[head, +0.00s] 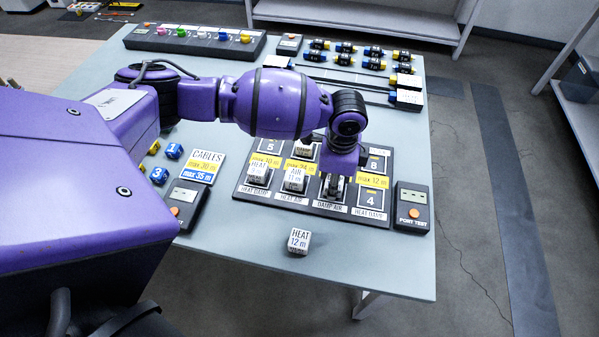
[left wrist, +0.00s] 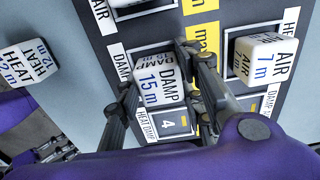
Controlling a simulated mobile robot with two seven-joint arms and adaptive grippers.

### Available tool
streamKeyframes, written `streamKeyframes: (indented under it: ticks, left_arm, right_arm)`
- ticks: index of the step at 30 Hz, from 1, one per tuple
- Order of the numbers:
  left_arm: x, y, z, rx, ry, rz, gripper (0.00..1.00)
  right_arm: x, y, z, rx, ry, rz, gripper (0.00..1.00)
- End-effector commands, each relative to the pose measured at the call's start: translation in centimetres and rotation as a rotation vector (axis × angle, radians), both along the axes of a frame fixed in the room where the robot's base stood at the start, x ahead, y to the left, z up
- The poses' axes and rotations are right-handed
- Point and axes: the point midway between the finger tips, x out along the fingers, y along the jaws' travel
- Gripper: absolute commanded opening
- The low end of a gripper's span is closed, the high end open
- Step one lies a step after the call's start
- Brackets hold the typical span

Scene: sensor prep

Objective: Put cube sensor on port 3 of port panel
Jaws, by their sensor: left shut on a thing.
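My left gripper (head: 333,188) is over the third place in the front row of the port panel (head: 248,197), labelled DAMP AIR. In the left wrist view its two fingers (left wrist: 165,95) are shut on a white cube sensor (left wrist: 152,88) marked DAMP 15 m. The cube is at the port square; I cannot tell whether its underside touches it. The fingers hide most of it in the head view. Port 4 (head: 370,198) to the right is empty.
An AIR 11 m cube (head: 295,182) and a HEAT cube (head: 258,171) occupy ports to the left. An AIR 7 m cube (left wrist: 260,58) stands in the back row. A HEAT 12 m cube (head: 299,241) lies on the table in front.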

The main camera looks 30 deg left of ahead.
Motion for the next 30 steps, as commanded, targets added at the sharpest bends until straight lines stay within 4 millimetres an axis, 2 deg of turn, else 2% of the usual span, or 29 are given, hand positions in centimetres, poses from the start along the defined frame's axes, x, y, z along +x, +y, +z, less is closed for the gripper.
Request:
streamKeyframes:
  ticks: [10, 11, 15, 25, 30]
  left_arm:
    - [0.1, -0.1, -0.2, -0.001, -0.003, -0.001, 0.09]
    - [0.1, -0.1, -0.2, -0.001, -0.003, -0.001, 0.38]
    - [0.1, -0.1, -0.1, -0.001, -0.003, -0.001, 0.54]
    - [0.2, -0.1, 0.2, -0.001, -0.005, -0.001, 0.54]
    - [0.3, -0.1, 2.4, -0.002, -0.010, -0.002, 0.54]
  right_arm:
    - [0.0, 0.0, 0.0, -0.001, 0.000, 0.001, 0.40]
    - [0.0, 0.0, 0.0, -0.001, 0.000, 0.001, 0.40]
    - [-0.1, -0.1, 0.0, -0.002, 0.000, 0.004, 0.40]
    - [-0.1, 0.0, 0.0, -0.001, 0.001, 0.006, 0.40]
    - [0.2, 0.0, 0.3, -0.001, -0.004, 0.006, 0.40]
